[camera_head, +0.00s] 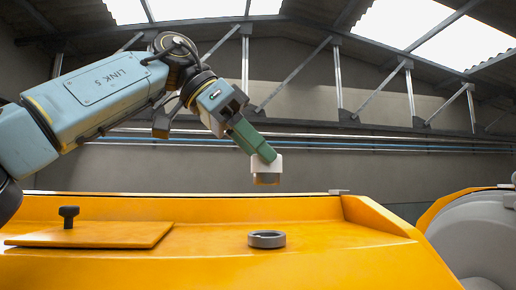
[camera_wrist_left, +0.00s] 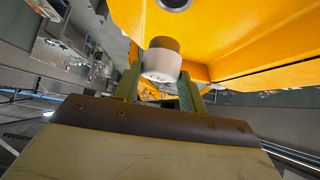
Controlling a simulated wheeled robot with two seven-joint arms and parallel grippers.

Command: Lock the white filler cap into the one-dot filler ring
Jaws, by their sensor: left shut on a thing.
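My left gripper (camera_head: 262,160) comes in from the left and is shut on the white filler cap (camera_head: 262,170). It holds the cap in the air above the orange machine, with some orange-brown showing on the cap's underside. In the left wrist view the white cap (camera_wrist_left: 161,62) sits between the green fingers of my left gripper (camera_wrist_left: 160,85). A grey filler ring (camera_head: 267,239) lies on the orange top, below the cap and apart from it. The ring also shows at the top of the left wrist view (camera_wrist_left: 174,3). I cannot make out its dots. My right gripper is not in view.
The orange machine housing (camera_head: 330,262) has a raised back edge and a sloping right side. A flat orange lid (camera_head: 100,236) with a black knob (camera_head: 69,215) lies left of the ring. A grey round drum (camera_head: 475,235) stands at the right.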

